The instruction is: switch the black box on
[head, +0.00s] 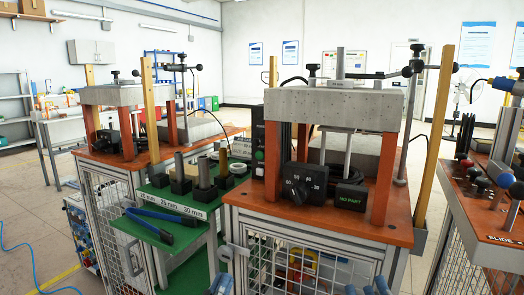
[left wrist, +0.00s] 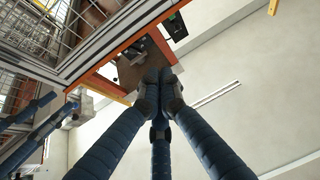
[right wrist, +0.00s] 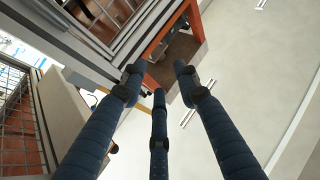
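A black control box (head: 303,182) with a large numbered dial stands on the front orange bench. Behind it to the left is a tall black box (head: 259,150) with small buttons, one green. A smaller black box (head: 350,197) right of the dial shows green "NO PART" text. I cannot tell the on state of the dial box. My left gripper (head: 222,284) is low in front of the bench, its blue fingers together and empty in the left wrist view (left wrist: 159,78). My right gripper (head: 368,288) is also low, fingers spread and empty in the right wrist view (right wrist: 158,80).
The orange bench top (head: 400,225) overhangs a mesh-sided frame. A grey slab (head: 335,108) on orange posts stands over the boxes. Another bench (head: 490,225) with levers is at right.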

